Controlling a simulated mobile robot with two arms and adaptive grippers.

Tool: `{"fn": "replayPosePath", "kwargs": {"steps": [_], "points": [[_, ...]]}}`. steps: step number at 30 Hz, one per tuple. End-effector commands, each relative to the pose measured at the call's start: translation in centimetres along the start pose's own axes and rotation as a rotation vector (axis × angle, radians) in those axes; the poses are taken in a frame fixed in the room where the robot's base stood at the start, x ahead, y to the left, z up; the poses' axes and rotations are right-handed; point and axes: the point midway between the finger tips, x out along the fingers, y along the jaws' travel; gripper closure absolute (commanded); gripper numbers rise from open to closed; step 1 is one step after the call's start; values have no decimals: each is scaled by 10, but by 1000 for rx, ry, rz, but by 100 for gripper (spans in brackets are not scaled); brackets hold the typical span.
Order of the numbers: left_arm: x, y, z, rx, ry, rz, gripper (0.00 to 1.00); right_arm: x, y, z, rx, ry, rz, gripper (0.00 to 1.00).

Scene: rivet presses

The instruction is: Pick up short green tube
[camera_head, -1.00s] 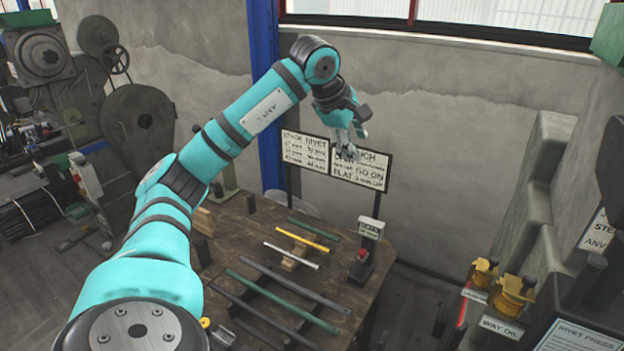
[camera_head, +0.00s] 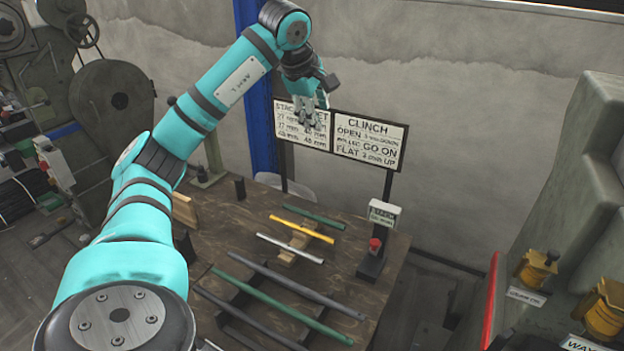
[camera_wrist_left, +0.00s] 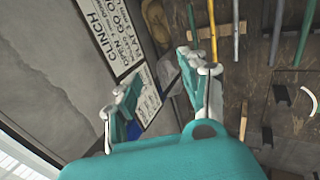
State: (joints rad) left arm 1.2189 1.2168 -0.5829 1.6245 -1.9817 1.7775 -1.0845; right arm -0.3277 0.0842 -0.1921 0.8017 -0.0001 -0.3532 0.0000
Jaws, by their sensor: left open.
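The short green tube (camera_head: 314,216) lies at the far side of the wooden table, beyond a yellow tube (camera_head: 302,230). In the wrist view the short green tube (camera_wrist_left: 192,18) shows at the top, left of the yellow tube, partly cut off by the frame edge and a finger. My left gripper (camera_head: 311,120) is open and empty, raised well above the table in front of the sign boards. Its two fingers (camera_wrist_left: 160,96) stand wide apart in the wrist view. My right gripper is out of view.
A white tube (camera_head: 290,248), a long green tube (camera_head: 282,305) and dark tubes (camera_head: 308,284) lie nearer on the table. A post with a red button (camera_head: 374,246) stands at the table's right. The sign boards (camera_head: 368,142) rise behind the far edge.

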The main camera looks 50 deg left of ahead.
Motion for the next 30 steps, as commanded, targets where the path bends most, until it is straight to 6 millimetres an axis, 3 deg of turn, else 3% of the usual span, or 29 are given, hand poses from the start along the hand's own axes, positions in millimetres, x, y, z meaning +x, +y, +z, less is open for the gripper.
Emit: {"fn": "replayPosePath", "kwargs": {"steps": [1,5,12,16,22,30], "points": [[19,-11,0,0,0,-1,56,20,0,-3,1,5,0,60],[50,-29,0,0,0,-1,56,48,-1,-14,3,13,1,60],[139,-80,0,0,0,0,56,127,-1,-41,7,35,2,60],[177,-103,0,0,0,0,56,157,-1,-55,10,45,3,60],[209,-121,0,-1,0,1,56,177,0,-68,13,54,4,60],[236,-124,0,-1,-1,-4,56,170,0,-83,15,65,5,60]]}}
